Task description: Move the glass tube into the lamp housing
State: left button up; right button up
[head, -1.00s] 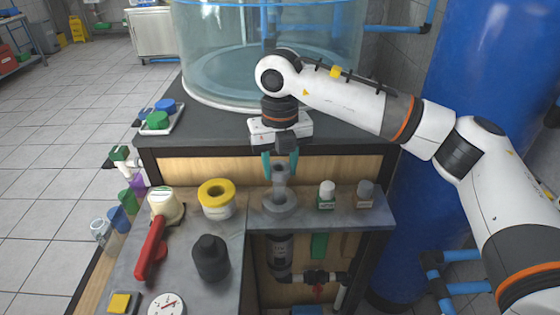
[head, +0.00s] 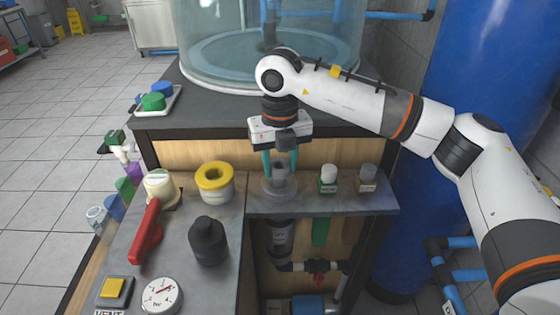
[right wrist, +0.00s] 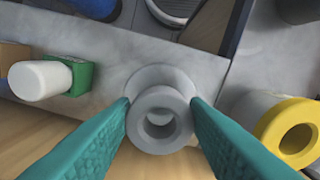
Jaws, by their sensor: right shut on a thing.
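The grey, translucent-looking glass tube (head: 279,174) stands upright on the ledge, in a round flanged base (right wrist: 160,82). My right gripper (head: 280,168) points straight down with its teal fingers on either side of the tube's upper end. In the right wrist view the fingers (right wrist: 162,118) close on both sides of the tube's open rim (right wrist: 158,130). My left gripper is out of view.
The glass tank (head: 270,50) rises behind. Pipes run below the ledge.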

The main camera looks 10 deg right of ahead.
jog(key=shift+f+b, duration=0.9)
jog(key=shift+f, duration=0.35)
jog(key=o, duration=1.3)
jog(key=shift+c, duration=0.2)
notch_tip(320, 180, up, 8)
jog(key=p, duration=0.4)
jog(key=shift+p, duration=0.4)
